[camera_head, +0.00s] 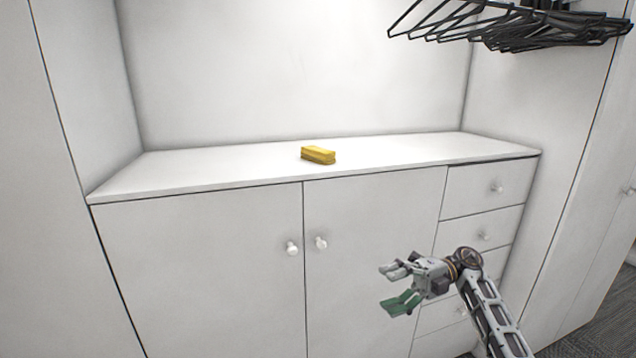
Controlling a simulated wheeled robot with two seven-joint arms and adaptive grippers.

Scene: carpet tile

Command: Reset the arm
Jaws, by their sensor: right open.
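My right gripper (396,287) is at the lower right of the head view, in front of the cabinet's right door and drawers. Its fingers are spread open with nothing between them. Its arm comes up from the bottom right edge. My left gripper is not in view.
A yellow block (318,155) lies on the white cabinet top (220,169), well above and left of my gripper in the picture. The cabinet has two knobbed doors (220,270) and several drawers (490,187). Black hangers (520,28) hang at the top right. The countertop is otherwise clear.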

